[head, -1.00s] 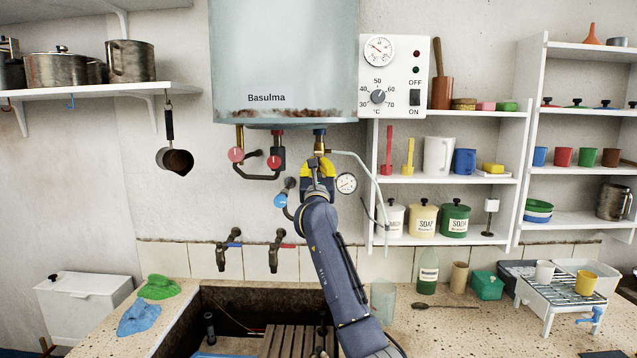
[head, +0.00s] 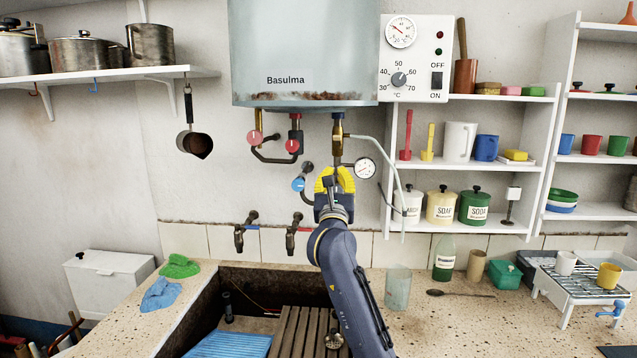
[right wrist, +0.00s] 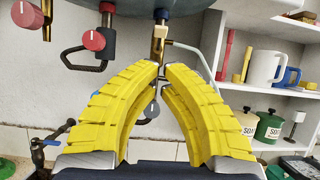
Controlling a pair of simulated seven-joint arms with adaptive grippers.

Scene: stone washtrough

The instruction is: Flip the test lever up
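The brass valve (head: 337,136) hangs under the boiler, with a thin pale pipe leaving it to the right. In the right wrist view a small pale block (right wrist: 161,31) sticks out on the valve's brass stem; it may be the test lever, but I cannot tell its position surely. My right gripper (head: 335,172) has yellow fingers pointing up, just below the valve and apart from it. In the right wrist view its fingertips (right wrist: 162,67) are nearly together, with a narrow gap and nothing held. My left gripper is not in view.
The boiler (head: 305,50) is close above. Red-knobbed pipes (head: 274,150), a blue knob (head: 299,184) and a round gauge (head: 365,168) flank the gripper. Shelves with jars (head: 441,206) stand to the right. The trough (head: 260,285) lies below.

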